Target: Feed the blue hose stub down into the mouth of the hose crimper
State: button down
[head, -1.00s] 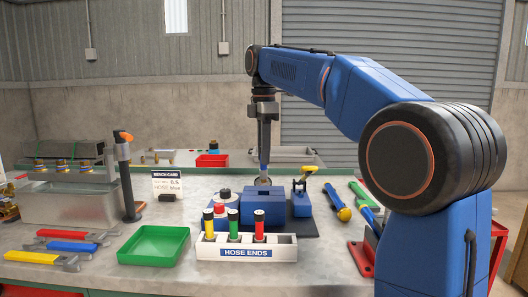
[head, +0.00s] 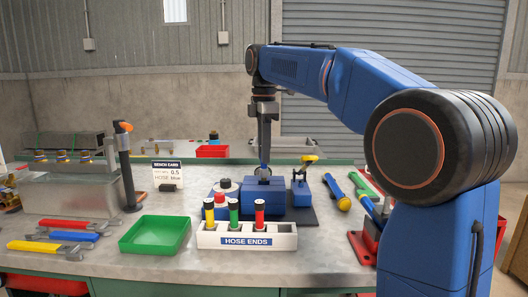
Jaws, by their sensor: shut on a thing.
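I cannot tell how far the stub is inside the mouth.
A white hose-ends rack (head: 247,240) in front holds yellow, green and red stubs. A green tray (head: 155,236) is at left, and a small blue device (head: 302,190) with a yellow top is right of the crimper. A dark post (head: 127,175) stands at left.

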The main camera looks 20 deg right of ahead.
aim_at(264, 168)
jog(key=shift+f, duration=0.2)
jog(key=shift+f, duration=1.2)
jog(key=shift+f, duration=0.55)
jog(key=shift+f, duration=0.35)
jog(key=c, duration=1.5)
grip_release()
jog(key=shift+r, duration=0.1)
jog(key=shift+r, duration=2.9)
